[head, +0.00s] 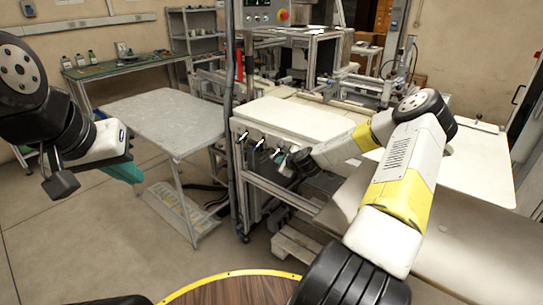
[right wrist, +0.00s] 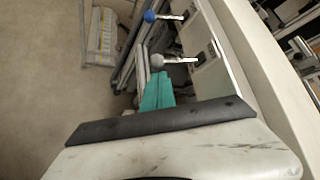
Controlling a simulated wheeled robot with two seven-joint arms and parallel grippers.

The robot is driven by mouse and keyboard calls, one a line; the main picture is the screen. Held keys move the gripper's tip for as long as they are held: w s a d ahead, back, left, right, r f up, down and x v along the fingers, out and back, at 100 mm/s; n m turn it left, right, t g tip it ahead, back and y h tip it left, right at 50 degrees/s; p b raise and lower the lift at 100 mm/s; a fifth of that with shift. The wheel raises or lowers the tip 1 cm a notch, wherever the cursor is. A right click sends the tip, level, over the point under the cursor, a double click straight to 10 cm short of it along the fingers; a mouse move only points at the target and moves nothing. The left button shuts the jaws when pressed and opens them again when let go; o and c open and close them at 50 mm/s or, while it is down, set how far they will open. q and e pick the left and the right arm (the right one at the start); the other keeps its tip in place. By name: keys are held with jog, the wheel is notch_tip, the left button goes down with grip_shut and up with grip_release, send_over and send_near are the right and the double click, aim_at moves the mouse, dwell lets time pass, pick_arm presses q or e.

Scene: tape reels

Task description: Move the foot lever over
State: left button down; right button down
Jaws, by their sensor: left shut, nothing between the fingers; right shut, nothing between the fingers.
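Several short levers with ball knobs stick out of the front of the white-topped machine (head: 300,118). In the right wrist view one lever has a blue knob (right wrist: 150,16) and another has a grey knob (right wrist: 157,60). No label shows which is the foot lever. My right gripper (right wrist: 157,92) has teal fingers, shut and empty, close beside the grey knob; I cannot tell if they touch. In the head view my right arm mostly hides it near the machine front. My left gripper (head: 125,172), also teal, is shut and empty in the air at the left, away from the levers.
A grey metal table (head: 160,118) stands left of the machine, with a low step (head: 180,212) under it. A dark vertical post (head: 232,100) rises at the machine's left corner. A wooden pallet (head: 292,243) lies below. The floor at left is clear.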

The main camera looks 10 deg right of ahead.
aim_at(274, 156)
jog(key=shift+r+m+g+y, duration=0.3)
jog(key=shift+r+g+y, duration=0.1)
jog(key=shift+r, duration=0.15)
dwell(0.4)
notch_tip(274, 156, up, 2)
jog(key=shift+a+r+m+g+y, duration=0.1)
jog(key=shift+r+m+g+y, duration=0.15)
jog(key=shift+m+g+y, duration=0.7)
jog(key=shift+s+a+y, duration=0.1)
jog(key=shift+y, duration=0.15)
jog(key=shift+r, duration=0.7)
jog(key=shift+f, duration=0.1)
